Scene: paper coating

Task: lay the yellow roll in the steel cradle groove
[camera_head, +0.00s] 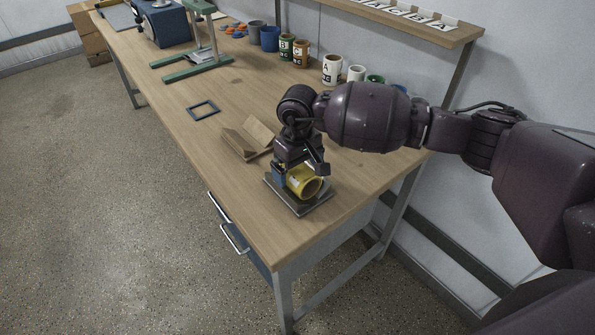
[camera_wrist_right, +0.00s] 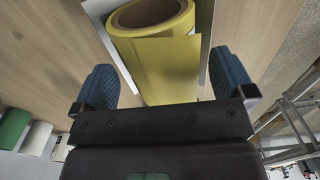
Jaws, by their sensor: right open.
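The yellow roll (camera_head: 306,186) lies on its side on a grey steel cradle (camera_head: 317,207) near the front end of the bench. In the right wrist view the roll (camera_wrist_right: 165,60) shows its open tube end, with pale grey cradle sides (camera_wrist_right: 205,22) on both sides of it. My right gripper (camera_head: 292,175) is above and against the roll. Its two blue fingers stand wide apart in the right wrist view (camera_wrist_right: 170,78), with yellow roll surface between them and gaps on both sides. How deep the roll sits in the groove is partly hidden. My left gripper does not show.
A wooden V-shaped cradle (camera_head: 247,141) stands empty just behind the steel one. A dark square frame (camera_head: 203,109) lies further back. Several cups and mugs, including a white one (camera_head: 331,70), line the wall side. The bench's left front (camera_head: 215,150) is clear.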

